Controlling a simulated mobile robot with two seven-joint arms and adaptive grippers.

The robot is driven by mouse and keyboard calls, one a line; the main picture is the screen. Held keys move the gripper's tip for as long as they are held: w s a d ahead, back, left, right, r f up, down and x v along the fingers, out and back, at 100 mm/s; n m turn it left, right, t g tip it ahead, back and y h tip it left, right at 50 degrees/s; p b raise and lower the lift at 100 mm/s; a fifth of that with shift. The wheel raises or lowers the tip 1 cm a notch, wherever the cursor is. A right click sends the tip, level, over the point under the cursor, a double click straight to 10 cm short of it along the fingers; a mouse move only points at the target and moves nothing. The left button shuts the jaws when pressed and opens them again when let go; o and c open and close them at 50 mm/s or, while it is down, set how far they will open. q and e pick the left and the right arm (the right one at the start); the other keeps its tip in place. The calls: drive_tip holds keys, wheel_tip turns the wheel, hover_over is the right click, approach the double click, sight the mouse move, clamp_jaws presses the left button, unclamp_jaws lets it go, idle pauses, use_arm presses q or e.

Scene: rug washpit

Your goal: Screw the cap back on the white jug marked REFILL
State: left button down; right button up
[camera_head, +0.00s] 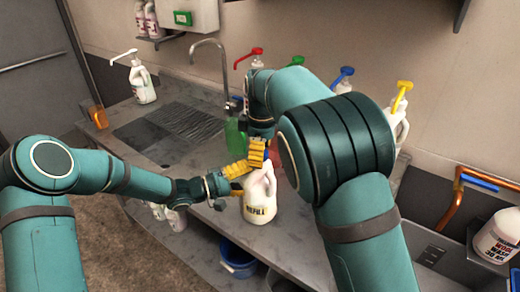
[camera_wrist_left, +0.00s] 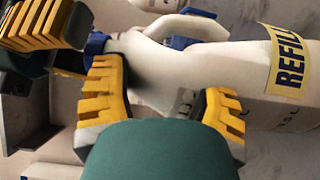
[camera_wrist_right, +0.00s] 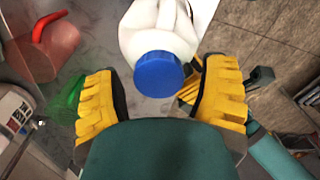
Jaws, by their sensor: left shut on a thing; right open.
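The white jug (camera_head: 260,207) marked REFILL stands upright near the counter's front edge. It fills much of the left wrist view (camera_wrist_left: 200,80), with its yellow label turned sideways. My left gripper (camera_head: 232,181) is shut on the jug's upper body, one finger on each side. The blue cap (camera_wrist_right: 158,72) sits over the jug's mouth; whether it is threaded cannot be told. It also shows in the left wrist view (camera_wrist_left: 96,43). My right gripper (camera_wrist_right: 162,100) is open above the jug, its fingers spread on either side of the cap with gaps.
A green bottle (camera_head: 235,138) and a red container (camera_wrist_right: 50,48) stand close behind the jug. Pump-top jugs line the wall, one with a yellow pump (camera_head: 402,92). A sink with a tap (camera_head: 222,70) is behind left. A blue bucket (camera_head: 238,262) is below the counter.

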use_arm(q)
drive_tip(key=shift+f, duration=0.15)
use_arm(e)
clamp_jaws()
drive_tip(key=m, duration=0.4)
drive_tip(key=shift+m, duration=0.4)
drive_tip(key=m, duration=1)
drive_tip(key=shift+s, duration=0.1)
use_arm(q)
drive_tip(key=shift+a, duration=0.1)
use_arm(e)
drive_tip(key=m, duration=0.4)
drive_tip(key=shift+o, duration=0.2)
unclamp_jaws()
